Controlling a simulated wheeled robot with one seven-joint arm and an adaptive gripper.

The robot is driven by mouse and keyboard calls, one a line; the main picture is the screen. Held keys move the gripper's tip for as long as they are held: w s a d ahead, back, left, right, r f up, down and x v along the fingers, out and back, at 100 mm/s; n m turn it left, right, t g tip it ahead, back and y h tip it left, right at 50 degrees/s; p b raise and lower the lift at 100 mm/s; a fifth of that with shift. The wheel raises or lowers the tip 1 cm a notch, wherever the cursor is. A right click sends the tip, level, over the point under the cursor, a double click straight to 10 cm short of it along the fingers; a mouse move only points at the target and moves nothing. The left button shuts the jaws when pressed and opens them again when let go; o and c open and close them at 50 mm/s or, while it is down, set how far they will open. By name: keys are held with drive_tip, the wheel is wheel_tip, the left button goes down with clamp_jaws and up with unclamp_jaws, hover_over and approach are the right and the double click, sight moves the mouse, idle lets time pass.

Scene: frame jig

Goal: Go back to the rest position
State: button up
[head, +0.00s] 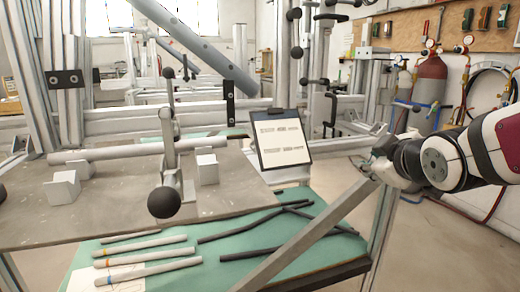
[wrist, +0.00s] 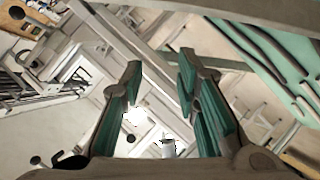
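My gripper (head: 378,166) is at the right in the head view, beside the top of a slanted grey metal bar (head: 305,236). I cannot tell whether it touches the bar. In the wrist view my gripper (wrist: 161,72) has its two green-padded fingers spread apart. Nothing is held between them. My arm (head: 455,155) reaches in from the right edge of the head view.
A green shelf (head: 235,272) holds pale rods (head: 145,257) and dark rods (head: 240,226). Above it is a grey jig table (head: 120,212) with clamps and a ball-ended lever (head: 165,202). A clipboard (head: 281,140) stands behind. Open floor (head: 450,240) lies at the right.

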drive_tip(key=s+a+f+m+g, duration=0.2)
drive_tip(key=s+f+m+g, duration=0.15)
drive_tip(key=s, duration=0.85)
drive_tip(key=s+a+f+m+g, duration=0.1)
drive_tip(key=s+f+m+g, duration=0.3)
drive_tip(key=s, duration=0.9)
drive_tip(key=s+a+f+m+g, duration=0.25)
drive_tip(key=s+g, duration=0.35)
drive_tip(key=s, duration=0.6)
wheel_tip(320, 180, up, 34)
drive_tip(key=d+n+t+p, duration=0.1)
drive_tip(key=t+p, duration=0.3)
drive_tip(key=p, duration=2.8)
drive_tip(key=shift+w, duration=0.15)
drive_tip(key=shift+t, duration=0.25)
